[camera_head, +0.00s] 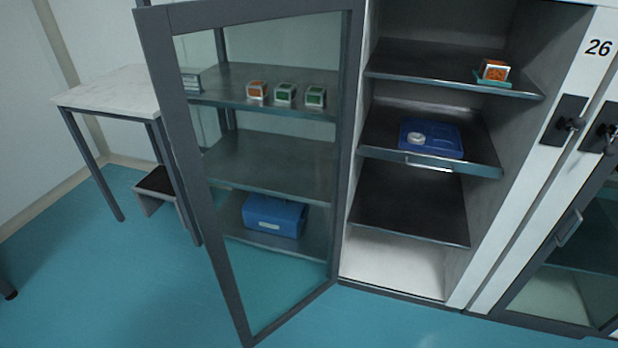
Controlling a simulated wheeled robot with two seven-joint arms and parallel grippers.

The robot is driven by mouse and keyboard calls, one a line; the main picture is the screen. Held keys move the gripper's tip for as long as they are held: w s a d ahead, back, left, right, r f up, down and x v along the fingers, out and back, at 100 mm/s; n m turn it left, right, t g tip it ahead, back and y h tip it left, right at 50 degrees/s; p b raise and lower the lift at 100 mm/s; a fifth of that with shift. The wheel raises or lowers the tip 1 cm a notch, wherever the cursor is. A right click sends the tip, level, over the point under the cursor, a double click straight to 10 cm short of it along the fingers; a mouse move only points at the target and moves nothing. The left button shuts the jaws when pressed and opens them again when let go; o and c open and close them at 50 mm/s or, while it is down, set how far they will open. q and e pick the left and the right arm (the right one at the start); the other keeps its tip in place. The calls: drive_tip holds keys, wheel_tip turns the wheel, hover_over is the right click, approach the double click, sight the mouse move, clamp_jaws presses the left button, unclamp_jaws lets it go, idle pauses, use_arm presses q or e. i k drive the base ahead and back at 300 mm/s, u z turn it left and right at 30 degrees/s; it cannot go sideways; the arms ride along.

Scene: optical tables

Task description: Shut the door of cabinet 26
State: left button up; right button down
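The cabinet (446,268) marked with a black number 26 (599,47) stands at the right of the head view, its inside exposed. Its door (199,180), a glass pane in a dark grey frame, stands wide open. The door joins the cabinet along its left side and swings out toward the left and front. No handle can be made out on it. Neither of my grippers shows in this view.
Cabinet shelves hold an orange-topped box (494,69) and a blue tray (431,138); one shelf sticks out slightly. Through the glass show small boxes (284,93) and a blue case (273,215). A white-topped table (112,90) and step stool (156,182) stand left. Front floor is clear.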

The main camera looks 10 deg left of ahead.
sight(156, 25)
drive_tip(key=z, duration=3.4)
drive_tip(key=k, duration=2.75)
drive_tip(key=u, duration=1.8)
drive_tip(key=i, duration=0.5)
drive_tip(key=z, duration=2.25)
drive_tip(key=k, duration=0.15)
drive_tip(key=u, duration=0.05)
